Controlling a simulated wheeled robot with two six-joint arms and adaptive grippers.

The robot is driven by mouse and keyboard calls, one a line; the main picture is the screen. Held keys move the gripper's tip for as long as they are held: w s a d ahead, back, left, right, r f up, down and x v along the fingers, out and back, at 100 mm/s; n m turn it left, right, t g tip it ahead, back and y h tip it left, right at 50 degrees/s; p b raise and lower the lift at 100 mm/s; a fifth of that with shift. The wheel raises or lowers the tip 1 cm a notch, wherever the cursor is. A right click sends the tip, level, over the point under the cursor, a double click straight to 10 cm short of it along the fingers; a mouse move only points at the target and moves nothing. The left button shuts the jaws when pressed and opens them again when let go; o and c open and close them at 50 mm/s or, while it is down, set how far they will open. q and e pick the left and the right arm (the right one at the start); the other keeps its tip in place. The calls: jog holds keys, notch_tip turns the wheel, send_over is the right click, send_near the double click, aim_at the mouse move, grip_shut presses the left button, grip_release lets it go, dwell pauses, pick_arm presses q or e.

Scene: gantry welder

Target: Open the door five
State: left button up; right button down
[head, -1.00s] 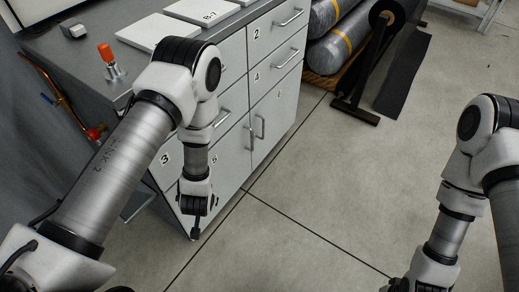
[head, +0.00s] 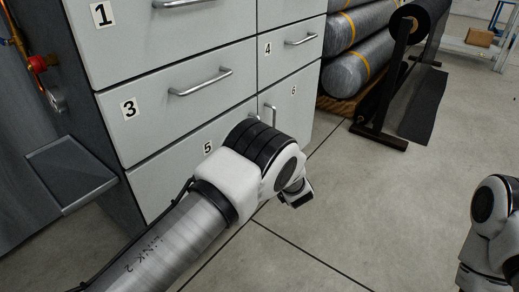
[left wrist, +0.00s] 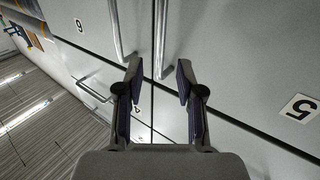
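Door five (head: 160,183), light grey and marked 5, is the lower left door of the cabinet in the head view. It looks shut, and my left arm covers its handle there. In the left wrist view its label (left wrist: 299,108) is at the right, and its vertical bar handle (left wrist: 161,35) is at the upper middle. My left gripper (left wrist: 158,72) is open, with its fingers to either side of the handle's near end in the picture. I cannot tell whether they reach around the bar. My left gripper is hidden in the head view; my right gripper is out of view.
Door six (head: 297,105) adjoins door five, and its handle (left wrist: 116,30) is close to my left finger. Drawer three (head: 165,105) is above. A grey ledge (head: 72,170) sticks out at the left.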

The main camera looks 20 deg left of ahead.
pick_arm(q)
jog(key=b+x, duration=0.3)
jog(key=x, duration=0.4)
jog(key=shift+s+a+f+b, duration=0.1)
jog(key=shift+b, duration=0.3)
jog(key=shift+w+a, duration=0.1)
jog(key=shift+w, duration=0.1)
grip_shut()
